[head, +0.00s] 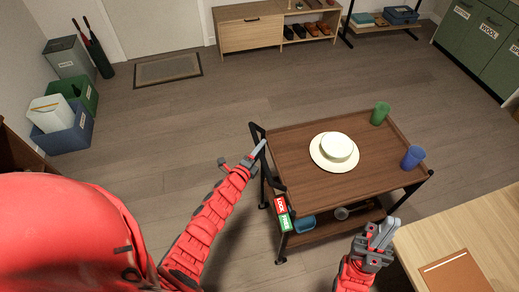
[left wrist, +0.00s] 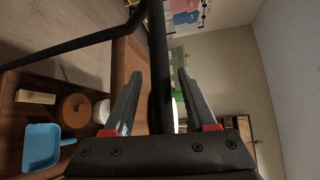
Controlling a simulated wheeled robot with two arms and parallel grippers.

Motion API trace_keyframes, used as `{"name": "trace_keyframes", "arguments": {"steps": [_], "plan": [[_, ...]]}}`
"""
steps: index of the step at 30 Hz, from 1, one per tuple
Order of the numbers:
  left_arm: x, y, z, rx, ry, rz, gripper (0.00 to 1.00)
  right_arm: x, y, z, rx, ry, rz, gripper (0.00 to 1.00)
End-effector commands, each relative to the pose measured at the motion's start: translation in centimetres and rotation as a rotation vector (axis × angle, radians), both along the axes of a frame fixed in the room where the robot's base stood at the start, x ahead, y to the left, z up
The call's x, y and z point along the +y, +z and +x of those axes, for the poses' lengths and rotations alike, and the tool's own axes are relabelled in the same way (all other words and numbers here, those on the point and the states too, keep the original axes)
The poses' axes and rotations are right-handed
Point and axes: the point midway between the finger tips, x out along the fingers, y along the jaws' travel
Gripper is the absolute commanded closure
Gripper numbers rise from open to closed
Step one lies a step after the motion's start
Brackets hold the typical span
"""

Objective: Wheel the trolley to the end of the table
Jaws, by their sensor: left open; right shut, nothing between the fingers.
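The trolley (head: 290,148) has a brown wooden top, a black frame and a lower shelf. Its black handle (head: 277,180) is on the left end. My right gripper (head: 384,233) is shut and empty, in front of the trolley's near right corner. The light wooden table (head: 425,236) is at the lower right.
A red-and-green LOCK/FREE tag (head: 283,213) is on the trolley's near left leg. A blue scoop-like item (left wrist: 42,146) lies on the lower shelf. A brown folder (head: 456,274) lies on the table. Bins (head: 62,125) stand far left. The floor behind the trolley is clear.

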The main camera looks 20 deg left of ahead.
Motion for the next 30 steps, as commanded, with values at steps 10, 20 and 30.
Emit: {"name": "trace_keyframes", "arguments": {"steps": [10,20,30], "plan": [[0.02,0.00,-0.03,0.000,0.000,-0.001,0.93,0.00,0.00,0.00,0.000,0.000,0.000,1.00],[0.03,0.00,-0.04,0.000,0.000,-0.001,1.00,0.00,0.00,0.00,0.000,0.000,0.000,1.00],[0.03,-0.02,-0.04,0.001,0.000,-0.001,1.00,0.00,-0.01,0.01,0.000,0.000,0.000,1.00]]}}
